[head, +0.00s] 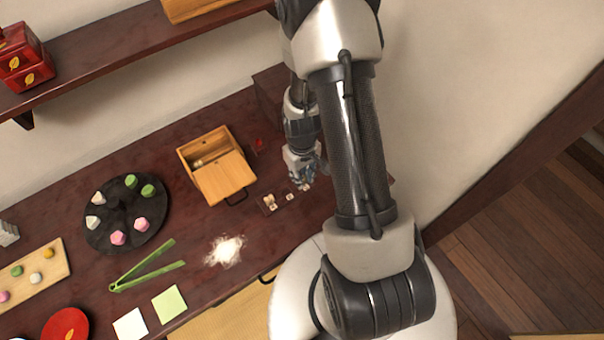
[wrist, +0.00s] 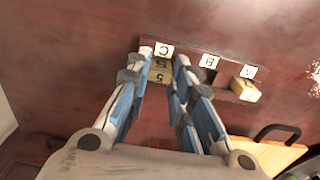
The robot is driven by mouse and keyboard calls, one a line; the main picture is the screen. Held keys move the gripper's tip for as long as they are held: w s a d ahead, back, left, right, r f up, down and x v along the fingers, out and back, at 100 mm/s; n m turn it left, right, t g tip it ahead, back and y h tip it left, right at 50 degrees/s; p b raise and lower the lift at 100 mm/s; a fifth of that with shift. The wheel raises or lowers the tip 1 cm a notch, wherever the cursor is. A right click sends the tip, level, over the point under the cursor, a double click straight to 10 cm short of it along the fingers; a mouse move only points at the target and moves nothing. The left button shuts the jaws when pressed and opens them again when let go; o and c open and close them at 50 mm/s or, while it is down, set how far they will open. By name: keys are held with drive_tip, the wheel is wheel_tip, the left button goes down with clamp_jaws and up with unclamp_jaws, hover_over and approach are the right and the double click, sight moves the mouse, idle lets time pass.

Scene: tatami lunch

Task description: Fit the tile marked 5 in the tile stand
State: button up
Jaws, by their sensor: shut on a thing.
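The tile marked 5 (wrist: 158,77) is pale yellow and sits between my gripper's fingertips (wrist: 164,66) in the wrist view. My gripper is shut on it. The dark tile stand (wrist: 224,94) has white labels C, B and A, seen upside down. The held tile is right by label C (wrist: 164,49); I cannot tell if it is seated there or just above. Another pale tile (wrist: 243,90) lies by label A, and the place by B looks bare. In the head view the stand (head: 279,203) shows just left of my gripper (head: 304,184), which partly hides it.
White powder (head: 225,250), green tongs (head: 146,268) and a round dark tray (head: 125,214) of sweets lie to the left. Bare table lies between stand and powder.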

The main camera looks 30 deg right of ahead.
drive_tip(key=shift+f, duration=0.15)
drive_tip(key=o, duration=0.7)
drive_tip(key=shift+o, duration=0.2)
wheel_tip(320, 180, up, 12)
idle(0.5)
drive_tip(key=s+a+r+t, duration=0.1)
drive_tip(key=s+a+r, duration=0.15)
drive_tip(key=r, duration=0.55)
drive_tip(key=s+a+r+t, duration=0.1)
drive_tip(key=a+r, duration=0.3)
drive_tip(key=r, duration=0.4)
drive_tip(key=s+a+r+t, duration=0.2)
drive_tip(key=s+a+r, duration=0.2)
drive_tip(key=s+r, duration=0.3)
drive_tip(key=s, duration=0.3)
drive_tip(key=shift+r+t, duration=0.15)
drive_tip(key=shift+t, duration=0.15)
